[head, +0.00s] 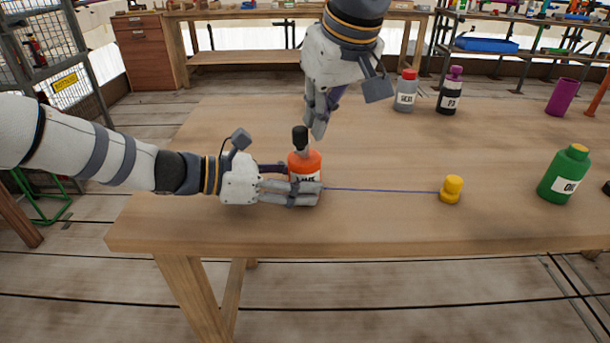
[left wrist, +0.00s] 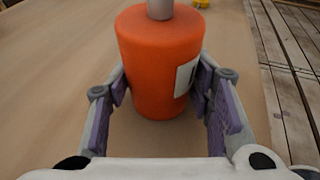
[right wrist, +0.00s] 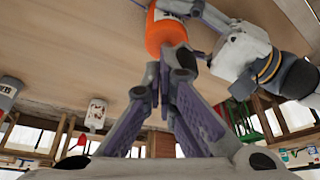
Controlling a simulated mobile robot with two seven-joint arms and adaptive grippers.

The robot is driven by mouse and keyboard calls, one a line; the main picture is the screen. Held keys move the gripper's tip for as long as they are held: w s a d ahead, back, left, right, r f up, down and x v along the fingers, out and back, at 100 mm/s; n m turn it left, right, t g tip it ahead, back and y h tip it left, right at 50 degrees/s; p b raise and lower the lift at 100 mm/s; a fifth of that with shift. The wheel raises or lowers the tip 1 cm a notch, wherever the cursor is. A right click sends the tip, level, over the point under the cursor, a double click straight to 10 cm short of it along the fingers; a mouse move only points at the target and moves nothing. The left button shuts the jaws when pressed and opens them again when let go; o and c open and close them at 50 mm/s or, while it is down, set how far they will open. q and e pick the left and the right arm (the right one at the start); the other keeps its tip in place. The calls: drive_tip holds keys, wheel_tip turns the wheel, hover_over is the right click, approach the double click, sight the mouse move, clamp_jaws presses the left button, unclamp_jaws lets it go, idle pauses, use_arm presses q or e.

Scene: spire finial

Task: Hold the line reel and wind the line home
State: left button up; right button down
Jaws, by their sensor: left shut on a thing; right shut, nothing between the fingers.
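The orange line reel (head: 305,161) stands upright near the table's left front, with a white label and a crank knob (head: 300,138) with a black top. The left wrist view shows the reel (left wrist: 160,65) between my fingers. My left gripper (head: 300,188) is shut on its lower body. A thin blue line (head: 385,191) runs right from the reel to a yellow weight-like piece (head: 452,189) on the table. My right gripper (head: 319,125) is shut and empty, pointing down just right of and behind the knob. It also shows shut in the right wrist view (right wrist: 173,62).
A green bottle (head: 565,174) stands at the right of the table. A grey bottle with a red cap (head: 406,91), a dark bottle with a purple cap (head: 449,92) and a purple cup (head: 562,97) stand at the back. The table around the line is clear.

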drive_tip(key=shift+r, duration=2.45)
drive_tip(key=c, duration=2.2)
unclamp_jaws()
drive_tip(key=shift+c, duration=0.2)
drive_tip(key=o, duration=0.8)
drive_tip(key=a, duration=0.1)
drive_tip(key=s+a+f+g+y, duration=0.1)
drive_tip(key=s+a+y, duration=0.1)
drive_tip(key=shift+s+a+f+g, duration=0.2)
drive_tip(key=shift+s+f+g, duration=0.1)
drive_tip(key=shift+f, duration=0.1)
drive_tip(key=m+t+y, duration=0.6)
drive_tip(key=m+y, duration=0.6)
drive_tip(key=m, duration=1.8)
approach(307, 133)
drive_tip(key=x, duration=1.1)
drive_tip(key=shift+w+a, duration=0.1)
